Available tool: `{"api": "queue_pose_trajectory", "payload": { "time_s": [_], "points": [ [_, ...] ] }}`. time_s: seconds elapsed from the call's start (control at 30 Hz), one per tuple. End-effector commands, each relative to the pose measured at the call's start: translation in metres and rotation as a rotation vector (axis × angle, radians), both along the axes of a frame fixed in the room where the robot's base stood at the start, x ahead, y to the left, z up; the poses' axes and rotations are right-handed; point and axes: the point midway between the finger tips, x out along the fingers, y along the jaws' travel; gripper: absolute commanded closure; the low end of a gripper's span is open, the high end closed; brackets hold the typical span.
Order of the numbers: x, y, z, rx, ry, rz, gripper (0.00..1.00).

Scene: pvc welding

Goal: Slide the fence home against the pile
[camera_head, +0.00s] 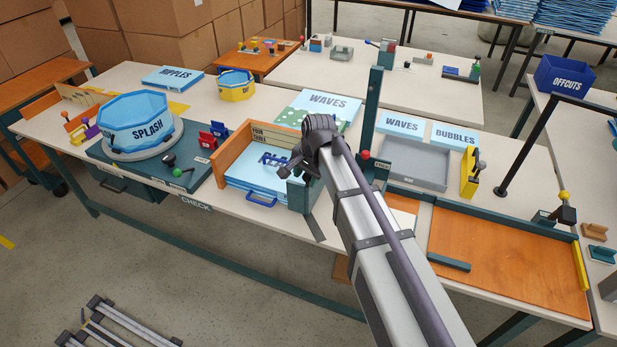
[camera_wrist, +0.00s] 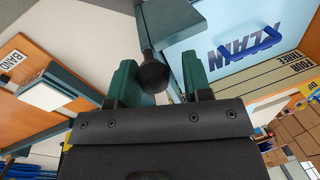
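The pile of light blue sheets (camera_head: 250,178) lies in a bay with an orange wall on its left and a marked board at its back. In the wrist view, the pile (camera_wrist: 225,30) shows lettering and a blue handle. A dark teal block (camera_head: 300,196), apparently the fence, stands at the pile's right side. Its contact with the pile is hidden by my arm. In the wrist view, a dark round knob (camera_wrist: 153,74) on a stalk sits between the green fingers of my gripper (camera_wrist: 158,82). The fingers are apart, with a visible gap right of the knob.
A teal upright post (camera_head: 371,105) with a red knob stands right of my arm. A grey tray (camera_head: 415,165) and an orange board with teal rails (camera_head: 510,255) lie further right. The Splash tub (camera_head: 140,122) and red clips (camera_head: 212,135) are left of the bay.

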Motion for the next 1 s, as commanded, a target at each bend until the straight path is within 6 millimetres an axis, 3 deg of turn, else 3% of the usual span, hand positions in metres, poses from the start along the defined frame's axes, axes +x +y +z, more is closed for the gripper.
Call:
{"api": "queue_pose_trajectory", "payload": {
  "time_s": [0.13,0.47,0.8,1.0],
  "points": [
    [-0.001,0.0,0.0,0.0,0.001,0.0,0.42],
    [-0.003,-0.002,0.009,-0.002,0.003,0.0,0.42],
    [-0.01,-0.013,0.087,-0.001,0.003,0.0,0.42],
    [-0.013,-0.018,0.109,-0.001,0.003,0.0,0.42]
  ]
}}
